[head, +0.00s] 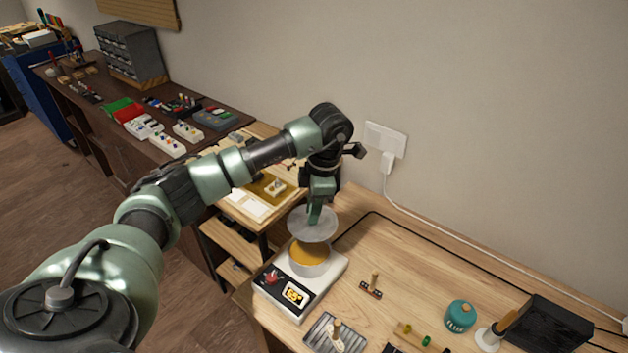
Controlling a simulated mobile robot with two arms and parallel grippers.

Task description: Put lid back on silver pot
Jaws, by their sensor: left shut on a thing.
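An orange-brown content (310,251) shows inside the pot. My left gripper (315,213) is shut on the silver lid (301,226) and holds it above the pot. The lid is tilted and hides the pot's back rim. A gap shows between the lid and the pot's front rim; contact at the back cannot be told. My right gripper is not in view.
On the wooden bench (400,262) stand a small wooden-handled tool (374,286), a grey ribbed tray (321,335), a teal jar (461,316) and a black box (548,325). The wall (480,140) rises behind. Bench right of the hot plate is mostly clear.

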